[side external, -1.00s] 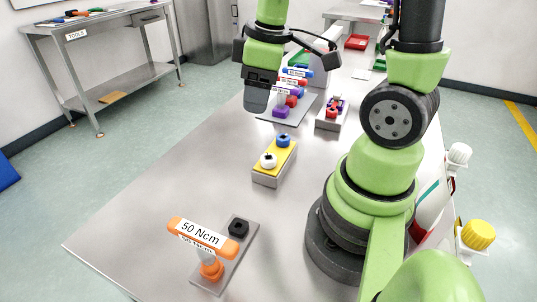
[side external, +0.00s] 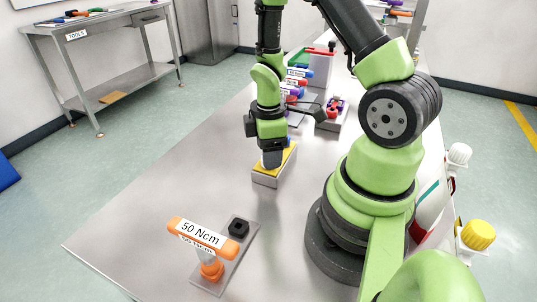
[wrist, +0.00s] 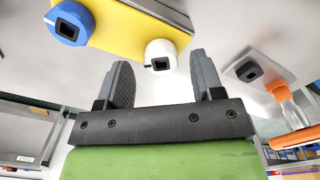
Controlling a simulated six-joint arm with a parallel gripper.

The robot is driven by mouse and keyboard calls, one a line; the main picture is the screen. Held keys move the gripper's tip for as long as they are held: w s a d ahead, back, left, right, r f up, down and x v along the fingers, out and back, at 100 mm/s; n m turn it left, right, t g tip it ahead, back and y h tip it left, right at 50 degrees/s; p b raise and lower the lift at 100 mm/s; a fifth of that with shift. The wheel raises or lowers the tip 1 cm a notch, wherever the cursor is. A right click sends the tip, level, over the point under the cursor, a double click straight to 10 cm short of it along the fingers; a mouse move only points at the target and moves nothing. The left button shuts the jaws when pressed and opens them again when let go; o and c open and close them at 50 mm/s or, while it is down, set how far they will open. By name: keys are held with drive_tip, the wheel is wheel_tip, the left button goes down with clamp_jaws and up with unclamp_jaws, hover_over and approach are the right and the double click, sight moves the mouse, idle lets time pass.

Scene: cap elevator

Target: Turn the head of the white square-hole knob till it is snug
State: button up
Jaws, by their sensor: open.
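The white square-hole knob (wrist: 161,53) stands on a yellow plate (wrist: 125,18), beside the blue square-hole knob (wrist: 69,24) in the wrist view. My gripper (wrist: 160,72) is open, with one finger on each side of the white knob in that view and a gap to each. I cannot tell whether the fingertips are level with the knob's head. In the side view my gripper (side external: 272,162) points down over the near end of the yellow-topped block (side external: 269,179). It hides most of the white knob there.
An orange T-handle tool labelled 50 Ncm (side external: 203,238) stands on a grey plate with a black square-hole piece (side external: 238,227) at the front. Coloured tools (side external: 299,75) stand behind my arm. The table left of the block is clear.

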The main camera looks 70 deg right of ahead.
drive_tip(key=shift+f, duration=0.85)
drive_tip(key=c, duration=0.9)
